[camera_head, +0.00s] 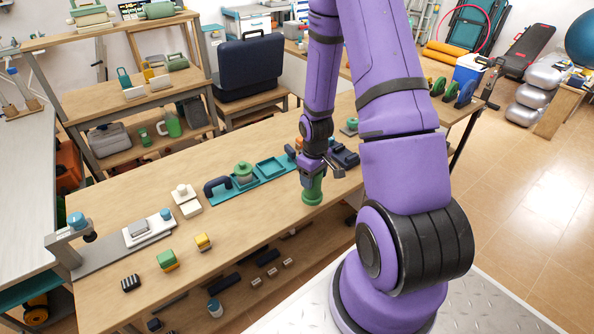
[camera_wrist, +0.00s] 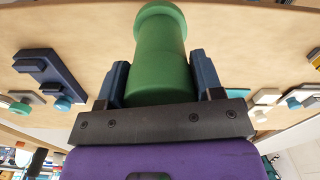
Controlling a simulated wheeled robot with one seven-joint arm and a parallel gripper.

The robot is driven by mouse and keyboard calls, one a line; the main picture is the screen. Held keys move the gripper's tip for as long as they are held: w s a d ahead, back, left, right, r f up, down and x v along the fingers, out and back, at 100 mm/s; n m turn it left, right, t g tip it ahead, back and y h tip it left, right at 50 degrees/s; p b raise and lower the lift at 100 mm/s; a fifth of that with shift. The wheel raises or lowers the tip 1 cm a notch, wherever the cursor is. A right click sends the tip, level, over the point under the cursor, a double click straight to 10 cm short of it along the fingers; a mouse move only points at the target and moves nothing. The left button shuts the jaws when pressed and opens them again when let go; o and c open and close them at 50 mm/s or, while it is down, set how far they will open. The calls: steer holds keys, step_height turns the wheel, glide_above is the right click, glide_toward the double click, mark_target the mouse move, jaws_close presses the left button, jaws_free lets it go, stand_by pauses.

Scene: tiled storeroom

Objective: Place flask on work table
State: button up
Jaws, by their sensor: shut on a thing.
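The green flask (camera_head: 312,194) is in my gripper (camera_head: 313,172), upright in the head view, by the front edge of the wooden work table (camera_head: 130,205). In the wrist view the flask (camera_wrist: 160,45) sits between the two dark blue fingers, which close on its sides; my gripper (camera_wrist: 160,75) hides its near end. The tabletop (camera_wrist: 230,35) lies behind the flask there. I cannot tell whether the flask's base touches the tabletop.
A teal tray (camera_head: 224,192) and a dark blue clamp-like part (camera_head: 343,156) lie close to my gripper.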

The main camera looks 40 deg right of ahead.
steer(key=w+d+f, duration=0.3)
steer(key=w+f, duration=0.1)
steer(key=w, duration=0.5)
steer(key=shift+d+f, duration=0.2)
steer(key=shift+d, duration=0.15)
steer(key=shift+f, duration=0.2)
steer(key=o, duration=1.1)
steer(key=shift+o, duration=0.2)
steer(key=shift+r, duration=0.1)
